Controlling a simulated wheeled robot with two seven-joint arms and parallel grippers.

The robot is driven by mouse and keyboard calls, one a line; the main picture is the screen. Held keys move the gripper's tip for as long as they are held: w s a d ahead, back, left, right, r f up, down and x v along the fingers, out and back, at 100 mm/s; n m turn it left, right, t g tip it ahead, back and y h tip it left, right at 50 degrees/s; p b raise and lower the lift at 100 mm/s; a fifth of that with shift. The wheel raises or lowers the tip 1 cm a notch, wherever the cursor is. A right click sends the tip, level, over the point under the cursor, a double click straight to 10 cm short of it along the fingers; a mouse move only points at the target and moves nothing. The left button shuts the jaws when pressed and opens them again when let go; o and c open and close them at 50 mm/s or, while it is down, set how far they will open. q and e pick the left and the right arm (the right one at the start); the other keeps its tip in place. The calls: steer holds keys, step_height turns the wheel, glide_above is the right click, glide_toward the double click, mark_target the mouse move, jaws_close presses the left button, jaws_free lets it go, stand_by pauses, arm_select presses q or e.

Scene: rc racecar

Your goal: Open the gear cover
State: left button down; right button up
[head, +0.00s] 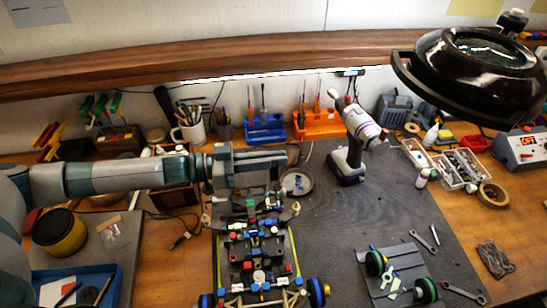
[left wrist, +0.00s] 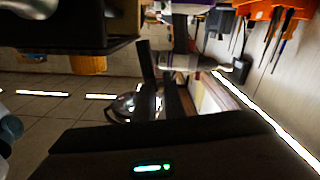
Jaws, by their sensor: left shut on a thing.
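The RC racecar chassis (head: 258,252) lies on the grey mat at the bottom middle of the head view, with its blue-rimmed wheels at the near end. The gear cover seems to be a dark part (head: 240,207) at the far end of the chassis, small and partly hidden by my gripper. My left gripper (head: 248,188) reaches in from the left over that far end and is shut on a part there, which I take to be the gear cover. In the left wrist view the dark fingers (left wrist: 160,85) show, but what they hold is unclear. My right gripper is not in view.
A purple and white drill (head: 352,145) stands behind and right of the car. A black magnifier lamp (head: 480,75) hangs at the upper right. A grey plate with green-rimmed wheels (head: 395,272) lies to the right. Blue (head: 265,128) and orange (head: 318,122) tool holders stand behind.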

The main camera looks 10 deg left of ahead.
arm_select(q)
steer(key=c, duration=1.9)
jaws_free()
steer(key=shift+w, duration=0.1)
steer(key=shift+a, duration=0.15)
steer(key=b+v, duration=0.6)
steer(key=v, duration=1.1)
steer(key=shift+b, duration=0.35)
